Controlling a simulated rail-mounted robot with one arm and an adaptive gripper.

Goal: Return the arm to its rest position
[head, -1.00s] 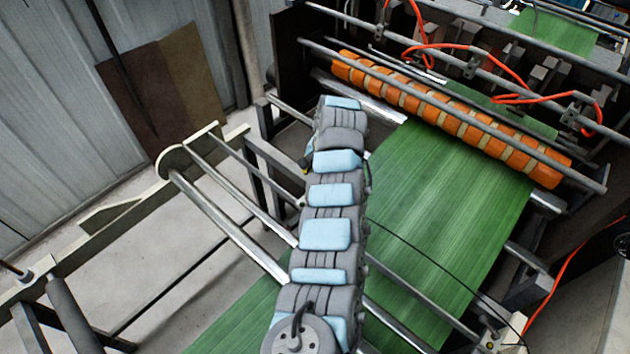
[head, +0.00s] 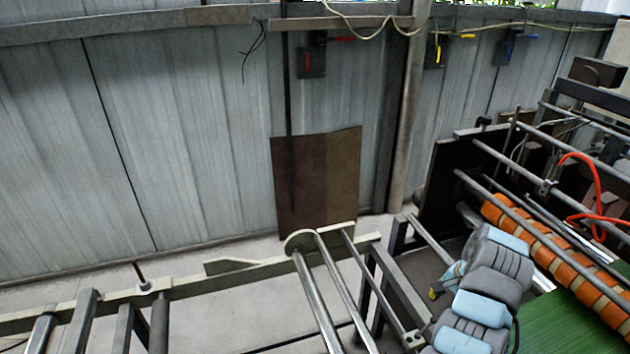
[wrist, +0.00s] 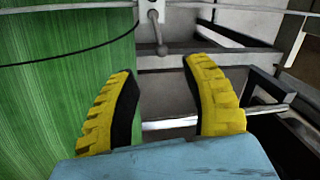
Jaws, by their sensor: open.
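My gripper (wrist: 160,85) shows in the wrist view with its two yellow ridged fingers spread apart and nothing between them. Beyond the fingers are a grey machine frame and a small bracket with a lever (wrist: 155,25). The green sheet (wrist: 50,70) lies to the left of the fingers, partly behind the left one. In the head view my arm shows at the lower right, beside the orange roller, with a small yellow part of my gripper (head: 435,292) at its left side. The fingertips are hidden there.
The orange-ringed roller (head: 560,255) and metal bars stand at the right, with the green sheet below. Bare metal rollers (head: 322,300) and a pale frame rail (head: 190,284) cross the lower part. A brown board (head: 315,185) leans on the corrugated wall (head: 180,130). The floor beside the wall is clear.

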